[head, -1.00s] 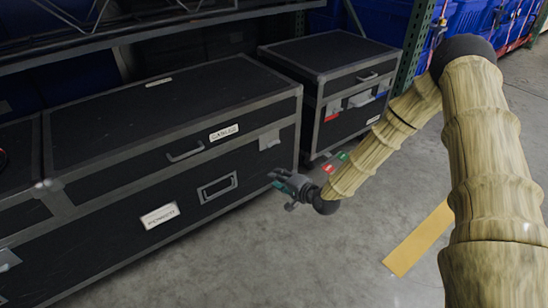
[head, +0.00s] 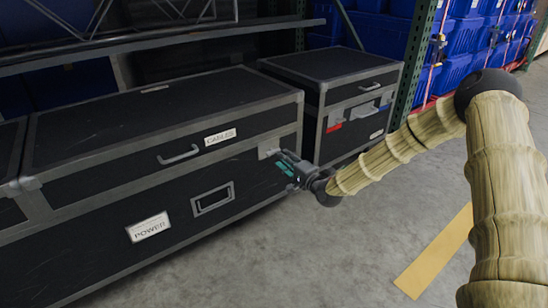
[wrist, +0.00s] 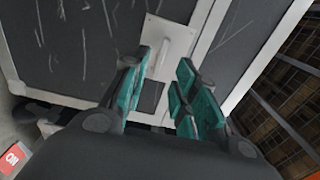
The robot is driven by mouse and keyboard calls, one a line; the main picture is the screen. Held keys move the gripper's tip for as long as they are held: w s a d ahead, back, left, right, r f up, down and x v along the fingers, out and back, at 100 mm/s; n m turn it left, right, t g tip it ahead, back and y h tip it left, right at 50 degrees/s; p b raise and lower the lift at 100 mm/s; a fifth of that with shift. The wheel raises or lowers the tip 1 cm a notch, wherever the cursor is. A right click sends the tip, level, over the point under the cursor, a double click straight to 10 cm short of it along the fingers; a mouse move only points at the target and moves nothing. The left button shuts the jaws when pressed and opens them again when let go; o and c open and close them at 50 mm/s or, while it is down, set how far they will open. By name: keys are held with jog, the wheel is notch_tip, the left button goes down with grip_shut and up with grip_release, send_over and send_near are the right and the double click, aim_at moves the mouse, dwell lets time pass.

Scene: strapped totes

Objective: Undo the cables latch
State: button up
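The cables latch (head: 268,149) is a pale metal plate at the right end of the black case's front, right of the CABLES label (head: 220,137). My gripper (head: 282,160) is right at the latch and partly covers it in the head view. In the wrist view the latch plate (wrist: 168,42) lies just beyond the fingertips. My gripper's teal-padded fingers (wrist: 165,85) are apart, with a gap between them and nothing visibly held. I cannot tell whether a finger touches the latch.
The large black case (head: 95,185) has a lid handle (head: 180,157), a recessed handle (head: 213,199) and a POWER label (head: 148,227). A second black case (head: 330,68) stands to its right. Blue totes (head: 465,45) fill the rack behind. A yellow floor stripe (head: 435,255) crosses open concrete.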

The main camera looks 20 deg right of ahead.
aim_at(274, 152)
jog(key=shift+b+x, duration=1.25)
jog(key=shift+x, duration=2)
grip_shut()
